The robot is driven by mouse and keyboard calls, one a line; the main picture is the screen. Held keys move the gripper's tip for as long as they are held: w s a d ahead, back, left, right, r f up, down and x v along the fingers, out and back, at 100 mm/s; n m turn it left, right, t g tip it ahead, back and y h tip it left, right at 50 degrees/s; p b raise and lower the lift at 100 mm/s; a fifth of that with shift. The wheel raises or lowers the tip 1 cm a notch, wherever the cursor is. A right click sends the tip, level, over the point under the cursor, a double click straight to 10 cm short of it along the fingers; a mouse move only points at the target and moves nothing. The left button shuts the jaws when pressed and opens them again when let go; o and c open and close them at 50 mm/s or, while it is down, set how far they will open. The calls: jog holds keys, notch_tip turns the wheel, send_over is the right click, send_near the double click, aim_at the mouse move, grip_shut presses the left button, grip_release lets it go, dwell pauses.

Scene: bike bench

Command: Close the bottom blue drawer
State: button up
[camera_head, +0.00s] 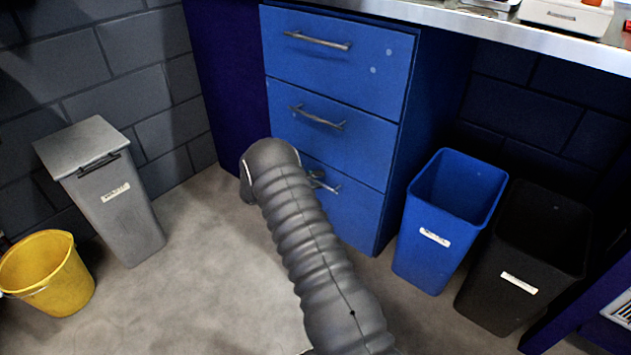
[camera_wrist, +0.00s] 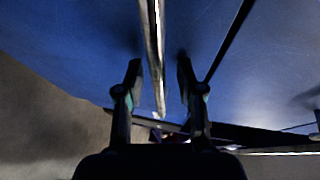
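The blue cabinet holds three stacked drawers. The bottom blue drawer (camera_head: 349,211) is partly hidden behind my arm in the head view. Its visible front looks about flush with the drawers above; its left part is hidden. Its metal handle (camera_head: 325,186) shows just right of my arm. In the wrist view a blue front (camera_wrist: 75,45) fills the upper picture, and a metal handle bar (camera_wrist: 153,55) runs between the fingers of my gripper (camera_wrist: 160,70). The fingers are apart, with visible gaps to the bar. The gripper is hidden in the head view.
The middle drawer (camera_head: 340,145) and top drawer (camera_head: 345,60) look shut. A blue bin (camera_head: 437,255) and a black bin (camera_head: 515,290) stand right of the cabinet. A grey lidded bin (camera_head: 115,205) and yellow bucket (camera_head: 50,280) stand left. Floor left of my arm is clear.

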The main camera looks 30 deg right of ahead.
jog(key=shift+a, duration=0.2)
jog(key=a+r, duration=0.2)
jog(key=a, duration=0.9)
jog(key=shift+s+a, duration=0.25)
jog(key=shift+r, duration=0.1)
